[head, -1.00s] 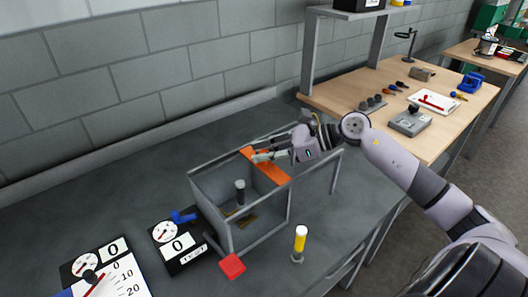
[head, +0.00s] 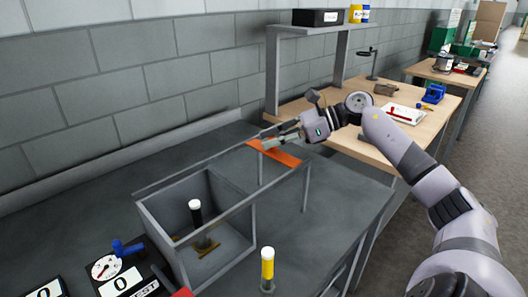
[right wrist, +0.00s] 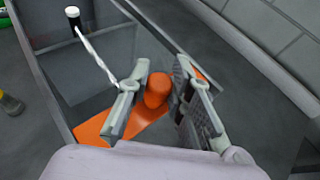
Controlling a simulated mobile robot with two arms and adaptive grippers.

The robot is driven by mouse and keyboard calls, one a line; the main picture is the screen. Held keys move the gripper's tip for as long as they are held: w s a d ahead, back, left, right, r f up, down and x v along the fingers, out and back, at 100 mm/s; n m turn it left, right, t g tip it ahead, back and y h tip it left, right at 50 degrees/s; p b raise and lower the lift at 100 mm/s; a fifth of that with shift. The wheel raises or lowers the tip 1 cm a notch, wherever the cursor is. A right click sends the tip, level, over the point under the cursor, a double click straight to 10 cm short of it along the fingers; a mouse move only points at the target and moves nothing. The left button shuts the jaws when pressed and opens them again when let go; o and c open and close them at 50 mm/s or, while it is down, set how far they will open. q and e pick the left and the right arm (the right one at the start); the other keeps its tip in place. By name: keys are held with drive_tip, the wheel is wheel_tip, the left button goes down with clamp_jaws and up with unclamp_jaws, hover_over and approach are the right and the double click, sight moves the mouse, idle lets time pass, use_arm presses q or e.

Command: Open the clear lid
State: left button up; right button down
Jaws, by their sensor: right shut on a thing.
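A grey-framed box (head: 150,235) stands on the dark bench, with rails running from it to the right. The clear lid's orange strip (head: 285,157) lies across the rails, to the right of the box's walled part; the clear pane itself is hard to make out. My right gripper (head: 272,143) is at this strip. In the right wrist view, its fingers (right wrist: 155,100) are shut on an upright orange knob (right wrist: 157,88) on the orange strip (right wrist: 125,120). Inside the box stands a black post with a white top (head: 195,212). My left gripper is out of view.
A yellow post with a white top (head: 267,265) stands on the bench in front of the box. A gauge panel with a blue lever (head: 122,275) is at the lower left. A wooden bench (head: 410,135) with tools stands beyond.

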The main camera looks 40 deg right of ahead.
drive_tip(key=shift+d, duration=0.4)
drive_tip(key=c, duration=1.4)
unclamp_jaws()
drive_tip(key=v, duration=1.2)
drive_tip(key=shift+w, duration=0.1)
